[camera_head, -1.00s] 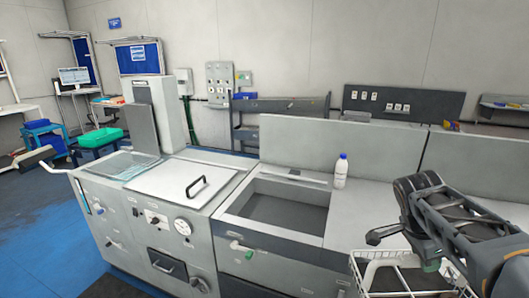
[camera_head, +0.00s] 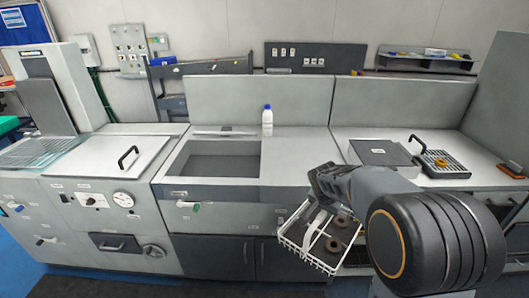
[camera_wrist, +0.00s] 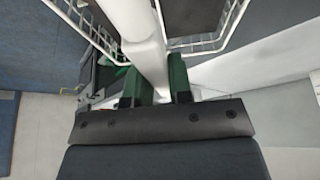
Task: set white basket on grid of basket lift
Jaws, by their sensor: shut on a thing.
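The white basket (camera_head: 290,238) is a wire basket with a few dark ring-shaped parts in it. It hangs tilted in front of the bench, right of the open sink. My gripper (camera_head: 320,200) is at its top. In the wrist view my gripper (camera_wrist: 158,88) is shut with its green fingers around the white handle (camera_wrist: 143,40), and the basket's wires (camera_wrist: 200,43) show at the top. A glassy, grid-like platform (camera_head: 38,152) stands at the foot of the grey column on the far left. A dark grille (camera_head: 445,163) lies on the right counter. I cannot tell which is the lift's grid.
The open sink (camera_head: 215,165) is mid-bench. A white bottle (camera_head: 267,122) stands behind its right edge. A lid with a black handle (camera_head: 115,157) lies left of the sink. The counter right of the sink is clear.

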